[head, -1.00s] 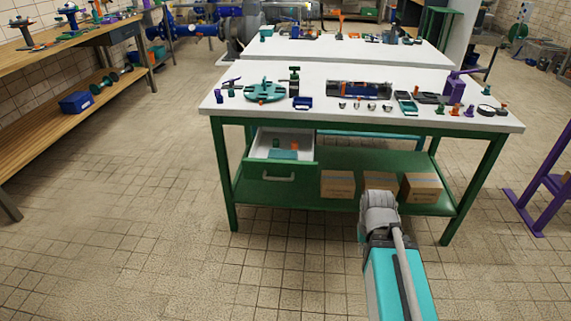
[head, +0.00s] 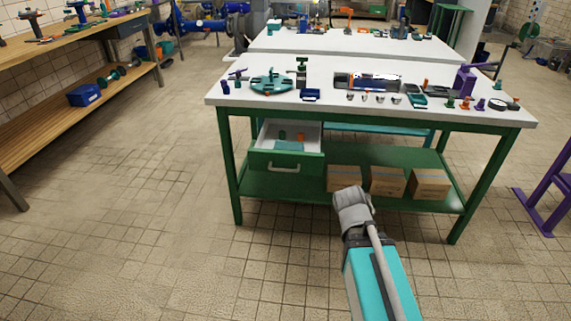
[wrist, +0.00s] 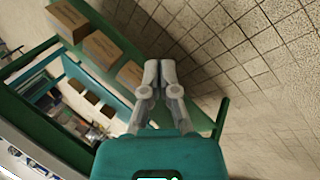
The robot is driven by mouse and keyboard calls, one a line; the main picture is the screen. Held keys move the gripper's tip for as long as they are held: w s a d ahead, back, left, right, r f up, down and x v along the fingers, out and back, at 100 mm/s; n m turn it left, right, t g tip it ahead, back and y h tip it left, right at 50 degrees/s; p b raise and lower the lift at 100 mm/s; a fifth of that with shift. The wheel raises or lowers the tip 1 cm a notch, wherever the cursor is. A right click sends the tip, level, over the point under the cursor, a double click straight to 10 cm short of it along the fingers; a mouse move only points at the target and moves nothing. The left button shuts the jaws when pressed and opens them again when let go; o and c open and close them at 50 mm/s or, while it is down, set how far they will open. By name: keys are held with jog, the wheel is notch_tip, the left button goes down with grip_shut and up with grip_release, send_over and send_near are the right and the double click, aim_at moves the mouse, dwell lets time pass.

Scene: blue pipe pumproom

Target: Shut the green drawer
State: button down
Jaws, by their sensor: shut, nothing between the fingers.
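The green drawer (head: 286,162) hangs under the left part of the white-topped table and is pulled out. In the head view my arm reaches up from the bottom, to the right of the drawer and in front of the table, and my fingers are hidden there. In the wrist view my gripper (wrist: 158,66) is shut and empty, its fingertips together. The drawer cannot be made out in the wrist view.
Cardboard boxes (head: 387,181) stand on the table's green lower shelf (head: 310,199). The tabletop (head: 425,113) holds many tools and small parts. A wooden bench (head: 62,110) stands at left and a purple frame (head: 548,200) at right. The tiled floor before the drawer is clear.

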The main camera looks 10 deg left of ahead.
aim_at(288, 155)
jog(key=w+a+r+n+t+y+b, duration=0.2)
jog(key=a+n+t, duration=0.5)
jog(key=a+n, duration=0.5)
jog(key=w+a+r+n+t+y+b, duration=0.1)
jog(key=w+a+r+n+t+b, duration=0.3)
jog(key=a+n, duration=0.9)
notch_tip(288, 155, up, 2)
jog(key=n+t+b, duration=0.1)
jog(key=n+t, duration=0.2)
jog(key=shift+r+y, duration=0.2)
jog(key=shift+y, duration=0.2)
jog(key=shift+w, duration=0.2)
jog(key=w, duration=1.3)
jog(key=shift+w+d, duration=0.2)
jog(key=shift+w, duration=0.15)
